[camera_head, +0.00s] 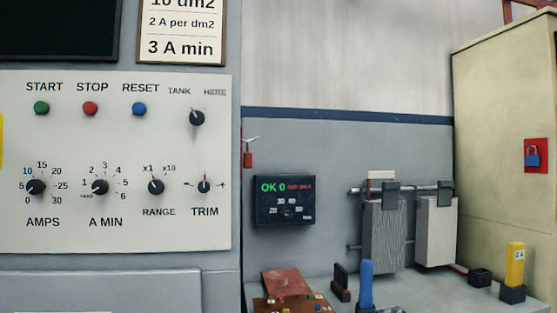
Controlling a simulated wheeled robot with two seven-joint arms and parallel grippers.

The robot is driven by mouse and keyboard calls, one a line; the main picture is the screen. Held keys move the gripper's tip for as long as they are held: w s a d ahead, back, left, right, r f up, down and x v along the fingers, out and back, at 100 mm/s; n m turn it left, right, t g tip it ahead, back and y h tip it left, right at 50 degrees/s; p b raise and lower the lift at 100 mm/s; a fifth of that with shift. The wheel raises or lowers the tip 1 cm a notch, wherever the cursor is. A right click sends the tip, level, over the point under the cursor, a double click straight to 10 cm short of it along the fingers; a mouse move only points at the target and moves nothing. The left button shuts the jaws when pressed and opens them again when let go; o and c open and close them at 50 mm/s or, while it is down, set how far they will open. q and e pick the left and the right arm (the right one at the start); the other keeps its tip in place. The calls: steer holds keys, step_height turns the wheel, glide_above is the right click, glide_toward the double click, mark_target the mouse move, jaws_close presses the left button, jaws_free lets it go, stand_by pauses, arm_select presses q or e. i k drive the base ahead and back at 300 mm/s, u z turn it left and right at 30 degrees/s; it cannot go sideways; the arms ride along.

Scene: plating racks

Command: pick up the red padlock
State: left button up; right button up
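A small red padlock-like object (248,159) hangs just right of the control panel's right edge, against the grey wall, below a thin pale hook or lever. It is small, so its details are hard to tell. A blue padlock (532,157) sits on a red plate (540,146) on the beige cabinet at the far right. Neither of my grippers shows in this view.
The control panel (130,205) with knobs and buttons fills the left. A dark display box (284,201) is on the wall. Grey ribbed plates (384,235) hang from a rail. A blue-handled tool (366,285), a brown board (290,302) and a yellow device (515,264) stand on the bench.

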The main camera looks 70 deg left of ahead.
mark_target(248, 155)
steer(key=i, duration=1.1)
steer(key=u, duration=2.4)
